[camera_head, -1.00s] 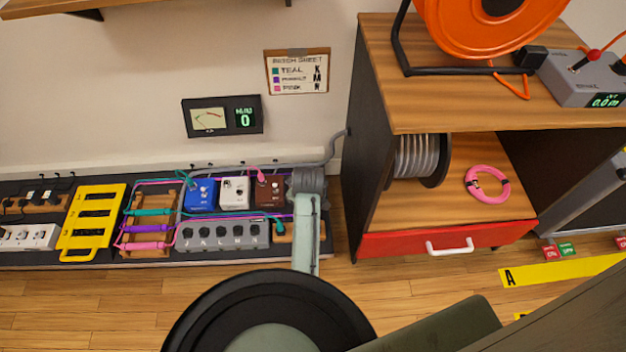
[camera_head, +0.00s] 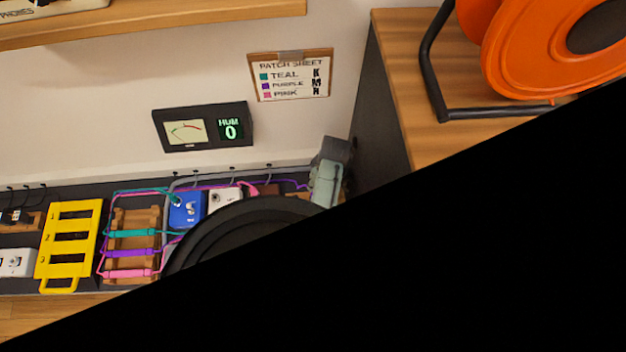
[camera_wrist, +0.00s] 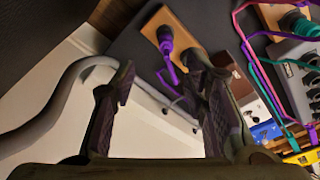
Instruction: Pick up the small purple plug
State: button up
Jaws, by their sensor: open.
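The small purple plug (camera_wrist: 165,38) stands on a wooden block (camera_wrist: 155,22) at the top middle of the wrist view. A short purple tail runs from it toward my fingers. My gripper (camera_wrist: 157,72) is open, with nothing held between its two dark fingers. The plug shows past the fingertips, closer to the right finger, and looks apart from them. In the head view, my arm and the black area hide the plug. A purple cable (camera_head: 290,182) runs behind the pedals there.
A grey hose (camera_wrist: 45,125) curves left of my gripper. A teal plug (camera_wrist: 297,24), several cables and a blue pedal (camera_wrist: 265,131) lie to the right. In the head view, the wooden cabinet (camera_head: 410,95) stands to the right and the yellow rack (camera_head: 70,215) to the left.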

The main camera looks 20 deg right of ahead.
jog(key=shift+w+a+f, duration=0.2)
jog(key=shift+a+f, duration=0.1)
jog(key=shift+f, duration=1.4)
jog(key=shift+w+a+f, duration=0.25)
jog(key=shift+a+f, duration=0.05)
jog(key=shift+f, duration=1.4)
jog(key=shift+w+a+f, duration=0.2)
jog(key=shift+a+f, duration=0.1)
jog(key=shift+f, duration=1.4)
jog(key=shift+c, duration=0.6)
grip_shut()
